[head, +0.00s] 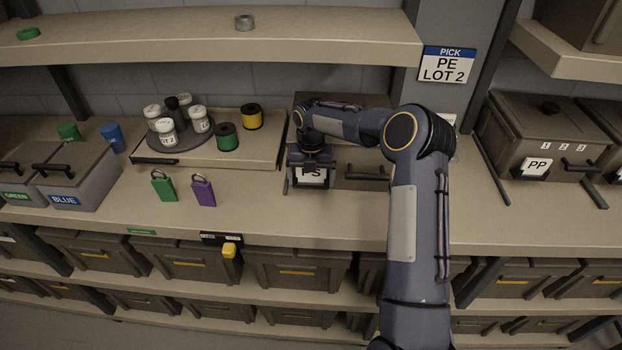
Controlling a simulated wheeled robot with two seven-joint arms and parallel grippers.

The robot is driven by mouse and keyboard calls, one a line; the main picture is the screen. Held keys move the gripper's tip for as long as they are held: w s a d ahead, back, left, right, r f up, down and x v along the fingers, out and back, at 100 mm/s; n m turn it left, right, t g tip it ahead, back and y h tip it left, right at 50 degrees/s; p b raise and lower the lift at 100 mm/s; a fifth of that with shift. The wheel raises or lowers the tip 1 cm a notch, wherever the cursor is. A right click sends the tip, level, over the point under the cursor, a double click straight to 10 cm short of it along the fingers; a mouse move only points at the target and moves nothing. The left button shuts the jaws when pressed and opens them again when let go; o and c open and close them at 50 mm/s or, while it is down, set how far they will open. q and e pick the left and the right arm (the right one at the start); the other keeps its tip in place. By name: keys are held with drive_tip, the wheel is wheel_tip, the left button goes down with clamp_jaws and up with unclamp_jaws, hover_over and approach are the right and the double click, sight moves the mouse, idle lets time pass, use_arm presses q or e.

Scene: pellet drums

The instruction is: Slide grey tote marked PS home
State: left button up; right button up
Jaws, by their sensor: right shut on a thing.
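The grey tote marked PS (350,160) stands on the workbench at the middle, behind my right arm. Its white PS label (312,176) shows at the lower left of its front, partly covered from above. A dark bar handle (367,177) shows on its front, to the right of the label. My right gripper (311,163) is at the tote's front left, just above the label, and is shut on the tote. The exact grip is hidden by the wrist, and my arm covers much of the tote's top. My left gripper is out of view.
A grey tote marked PP (510,140) stands at the right between dark rails (492,168). A round tray (181,143) of jars, spools, and green and purple tags (203,190) lie to the left. A post with a PE LOT 2 sign (447,65) rises behind.

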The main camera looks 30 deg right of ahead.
drive_tip(key=shift+w+d, duration=0.5)
drive_tip(key=shift+w, duration=0.3)
drive_tip(key=shift+w+d, duration=0.45)
drive_tip(key=shift+w, duration=0.35)
drive_tip(key=shift+w+d, duration=0.5)
drive_tip(key=shift+w, duration=0.3)
